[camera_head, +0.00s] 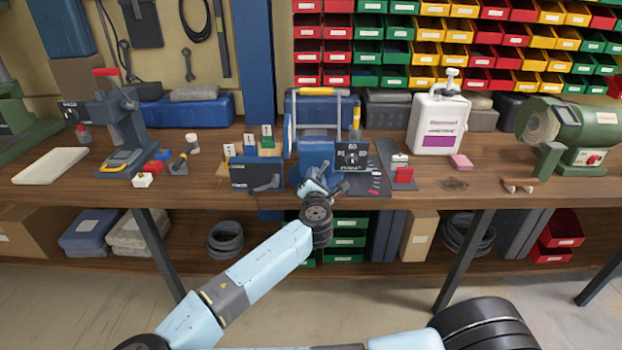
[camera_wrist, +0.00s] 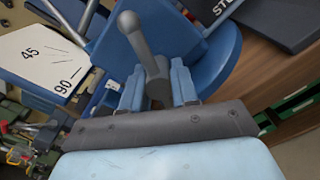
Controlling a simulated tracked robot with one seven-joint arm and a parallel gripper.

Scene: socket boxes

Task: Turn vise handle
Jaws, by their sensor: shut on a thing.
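The blue vise (camera_head: 317,155) stands near the front edge of the bench, in the middle of the head view. My gripper (camera_head: 318,187) is at its front, and the handle is mostly hidden there. In the wrist view the grey vise handle (camera_wrist: 146,48) has a rounded knob at its upper end and slants down to a thicker base. The two blue fingers of my gripper (camera_wrist: 158,88) stand on either side of that lower part, shut on it. Blue vise body (camera_wrist: 165,35) lies behind the handle.
A dark marked plate (camera_head: 352,156) stands right of the vise, and a dark blue box (camera_head: 256,175) stands left. A white plate with 45 and 90 (camera_wrist: 42,57) shows in the wrist view. A white jug (camera_head: 438,125) and green grinder (camera_head: 570,135) stand farther right.

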